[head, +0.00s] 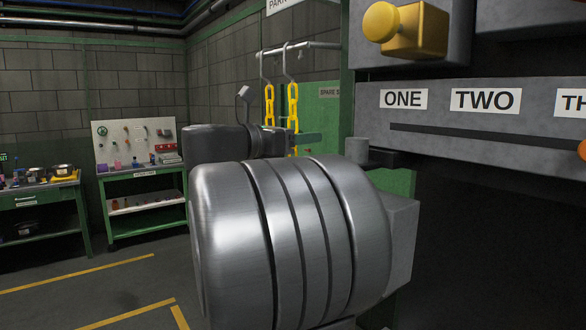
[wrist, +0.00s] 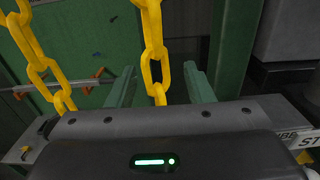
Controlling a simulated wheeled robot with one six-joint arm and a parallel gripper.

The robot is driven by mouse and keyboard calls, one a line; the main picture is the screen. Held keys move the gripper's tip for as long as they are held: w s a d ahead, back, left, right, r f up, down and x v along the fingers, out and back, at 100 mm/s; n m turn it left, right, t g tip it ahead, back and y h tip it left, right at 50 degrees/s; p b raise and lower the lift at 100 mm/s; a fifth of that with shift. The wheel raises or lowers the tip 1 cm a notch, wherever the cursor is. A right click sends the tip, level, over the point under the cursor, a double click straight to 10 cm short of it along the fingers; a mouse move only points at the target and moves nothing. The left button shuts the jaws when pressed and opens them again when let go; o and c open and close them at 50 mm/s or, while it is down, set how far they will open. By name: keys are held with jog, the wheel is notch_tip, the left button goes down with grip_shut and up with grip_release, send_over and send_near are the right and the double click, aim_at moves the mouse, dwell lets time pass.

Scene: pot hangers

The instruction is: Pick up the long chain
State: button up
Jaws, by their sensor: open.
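Two yellow chains hang from hooks in the head view, a left chain (head: 269,104) and a right chain (head: 293,104). The right one shows down to below my gripper's height; the left one's lower part is hidden behind my arm, so I cannot compare lengths. My gripper (head: 310,139) is at the chains' lower part. In the wrist view, my gripper (wrist: 160,78) is open, with a green finger on each side of one chain (wrist: 152,42). That chain hangs between the fingers, and its lower end is hidden by the gripper body. The other chain (wrist: 36,66) is outside, to the left.
A metal rail (head: 300,46) holds the hooks. A green cabinet (head: 322,110) stands behind the chains. A grey machine with ONE and TWO labels (head: 450,112) fills the right. Benches (head: 140,190) stand far left, with clear floor before them.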

grip_shut()
dwell(0.3)
